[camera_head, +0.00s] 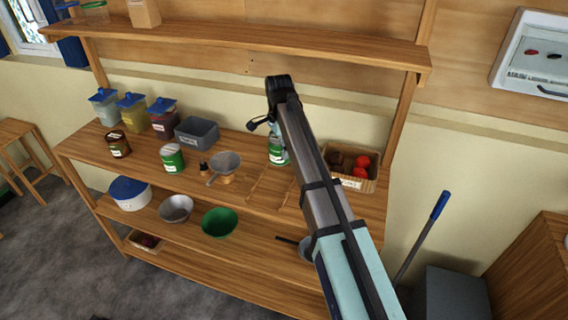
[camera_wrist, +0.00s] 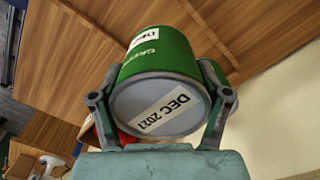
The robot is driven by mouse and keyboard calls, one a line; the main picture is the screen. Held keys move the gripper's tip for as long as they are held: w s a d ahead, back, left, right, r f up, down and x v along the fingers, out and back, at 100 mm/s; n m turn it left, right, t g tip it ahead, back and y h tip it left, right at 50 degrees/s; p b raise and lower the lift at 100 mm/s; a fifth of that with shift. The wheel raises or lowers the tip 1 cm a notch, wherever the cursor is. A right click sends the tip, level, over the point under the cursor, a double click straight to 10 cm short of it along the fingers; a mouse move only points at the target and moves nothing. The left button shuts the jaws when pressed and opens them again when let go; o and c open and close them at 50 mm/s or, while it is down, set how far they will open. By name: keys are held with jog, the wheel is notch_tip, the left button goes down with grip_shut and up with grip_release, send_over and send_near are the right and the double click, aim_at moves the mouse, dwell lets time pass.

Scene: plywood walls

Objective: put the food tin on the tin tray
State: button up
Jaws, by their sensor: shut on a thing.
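A green tin with a white label and a grey end marked "DEC 2027" (camera_wrist: 158,108) fills the middle of the wrist view. My gripper (camera_wrist: 162,98) is shut on it, one finger on each side. In the head view a green tin with a white label (camera_head: 278,157) shows beside my arm above the counter, partly hidden; it appears to be the held one. My gripper is mostly hidden there by my arm. A second green tin (camera_head: 172,158) stands upright on the counter to the left. Low, thin-rimmed wooden tray outlines (camera_head: 268,186) lie on the counter, partly behind my arm; I cannot tell which is the tin tray.
A crate (camera_head: 352,183) with red and brown food stands right of my arm. A pan (camera_head: 224,165), small bottle, brown tin (camera_head: 117,144), grey bin (camera_head: 197,133) and lidded jars stand left. An upper shelf (camera_head: 250,37) overhangs the counter; bowls stand on the shelf below.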

aim_at(279, 137)
jog(key=shift+f+p, duration=0.8)
jog(key=shift+f, duration=2.45)
jog(key=shift+f, duration=0.1)
jog(key=o, duration=1.7)
jog(key=shift+o, duration=0.2)
notch_tip(279, 137, up, 12)
jog(key=b, duration=0.3)
